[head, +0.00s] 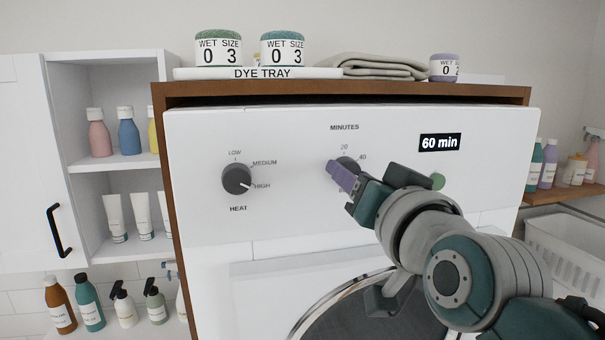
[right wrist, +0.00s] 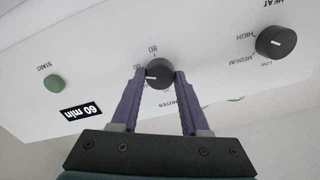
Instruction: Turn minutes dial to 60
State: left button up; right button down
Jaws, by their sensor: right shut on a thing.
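The minutes dial is a dark round knob (right wrist: 158,74) on the white dryer panel. In the right wrist view, which shows the panel upside down, it sits between the two purple fingers of my right gripper (right wrist: 156,84). The gripper is shut on it. A white pointer mark on the knob points left in that view. In the head view the gripper (head: 345,172) partly covers the dial (head: 348,163) and some of its numbers. The display (head: 440,142) reads "60 min". My left gripper is not in view.
The heat dial (head: 237,178) is left of the minutes dial, its pointer near HIGH. A green start button (head: 438,181) is right of my gripper. The round door (head: 340,310) lies below. The dye tray (head: 256,73), jars and folded cloth (head: 370,66) stand on top.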

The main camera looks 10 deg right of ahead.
jog(key=shift+m, duration=0.5)
dwell(0.3)
jog(key=shift+c, duration=2)
grip_release()
jog(key=s+p, duration=0.5)
jog(key=s, duration=0.5)
jog(key=shift+d, duration=0.2)
